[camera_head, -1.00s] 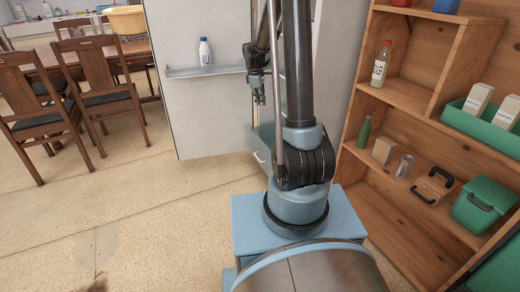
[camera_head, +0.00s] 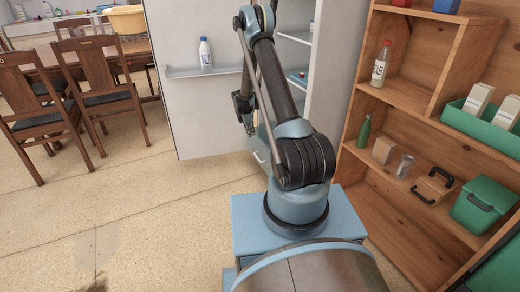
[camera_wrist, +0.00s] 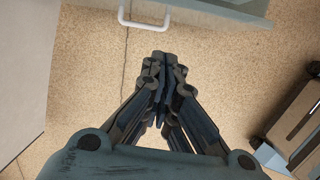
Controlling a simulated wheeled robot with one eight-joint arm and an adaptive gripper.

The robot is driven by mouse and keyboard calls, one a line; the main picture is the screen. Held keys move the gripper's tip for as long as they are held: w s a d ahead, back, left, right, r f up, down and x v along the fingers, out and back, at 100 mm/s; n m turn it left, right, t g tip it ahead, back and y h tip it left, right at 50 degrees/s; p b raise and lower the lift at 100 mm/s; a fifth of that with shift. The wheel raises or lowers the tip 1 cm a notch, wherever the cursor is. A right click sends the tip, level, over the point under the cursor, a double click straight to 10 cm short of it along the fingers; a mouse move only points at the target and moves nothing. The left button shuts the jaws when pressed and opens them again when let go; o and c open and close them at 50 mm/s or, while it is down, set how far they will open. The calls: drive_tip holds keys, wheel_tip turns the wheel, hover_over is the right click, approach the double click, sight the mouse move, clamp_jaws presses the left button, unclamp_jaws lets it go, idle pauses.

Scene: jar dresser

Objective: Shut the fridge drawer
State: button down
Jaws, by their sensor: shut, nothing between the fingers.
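The fridge drawer (camera_head: 265,143) is pulled out low in the fridge, partly hidden behind my arm. Its pale handle (camera_head: 259,157) faces the front. In the wrist view the drawer front (camera_wrist: 205,9) and its white handle (camera_wrist: 144,18) lie at the top edge. My gripper (camera_head: 248,130) is shut and empty, and in the head view it shows just above and left of the drawer handle. In the wrist view its fingertips (camera_wrist: 164,56) are together, below the handle in the picture, with floor visible between them.
The fridge door (camera_head: 210,115) stands open at the left, with a bottle (camera_head: 205,52) on its door shelf. A wooden shelf unit (camera_head: 419,120) with bottles and boxes stands close at the right. Chairs (camera_head: 92,70) and a table are at the far left. The floor in front is clear.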

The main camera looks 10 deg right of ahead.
drive_tip(key=w+d+x, duration=0.1)
drive_tip(key=d+x, duration=0.1)
drive_tip(key=x, duration=1.1)
drive_tip(key=shift+d+n, duration=0.3)
drive_tip(key=shift+d, duration=0.2)
drive_tip(key=shift+w+r, duration=0.1)
drive_tip(key=shift+w, duration=0.1)
